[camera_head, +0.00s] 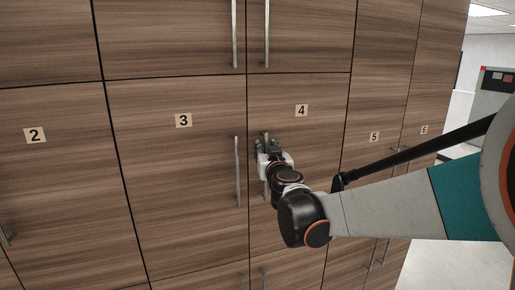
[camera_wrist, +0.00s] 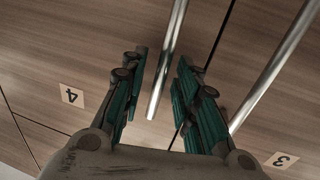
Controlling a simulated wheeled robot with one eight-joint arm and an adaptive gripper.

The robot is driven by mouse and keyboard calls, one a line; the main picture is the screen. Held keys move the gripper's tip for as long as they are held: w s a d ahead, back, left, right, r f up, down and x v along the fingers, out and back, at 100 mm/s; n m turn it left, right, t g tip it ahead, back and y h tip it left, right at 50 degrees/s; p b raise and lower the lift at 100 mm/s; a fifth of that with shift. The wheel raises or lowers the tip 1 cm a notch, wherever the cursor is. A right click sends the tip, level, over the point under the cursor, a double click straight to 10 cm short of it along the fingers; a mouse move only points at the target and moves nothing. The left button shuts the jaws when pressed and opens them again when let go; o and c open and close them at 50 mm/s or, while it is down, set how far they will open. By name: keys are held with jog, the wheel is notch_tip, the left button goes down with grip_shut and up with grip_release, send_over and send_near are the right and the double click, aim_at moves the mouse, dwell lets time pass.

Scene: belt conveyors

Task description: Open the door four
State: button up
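Door four (camera_head: 318,175) is a wood-grain cabinet door with a "4" label (camera_head: 301,111). It appears closed, its face level with the doors around it. Its vertical metal handle (camera_wrist: 166,62) runs near the left edge of the door in the head view, partly hidden by my gripper. My gripper (camera_head: 268,147) is at this handle in the head view. In the wrist view my gripper (camera_wrist: 161,70) is open, with one green-padded finger on each side of the handle's end. I see a gap between the handle and both fingers; I cannot tell the depth exactly.
Door three (camera_head: 175,180) is just left, with its handle (camera_head: 238,170) close to my gripper; this handle also shows at right in the wrist view (camera_wrist: 270,70). Doors two, five (camera_head: 372,160) and six flank them. Upper doors with handles sit above. Open floor lies at right.

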jog(key=shift+w, duration=0.45)
grip_shut()
jog(key=shift+s, duration=0.15)
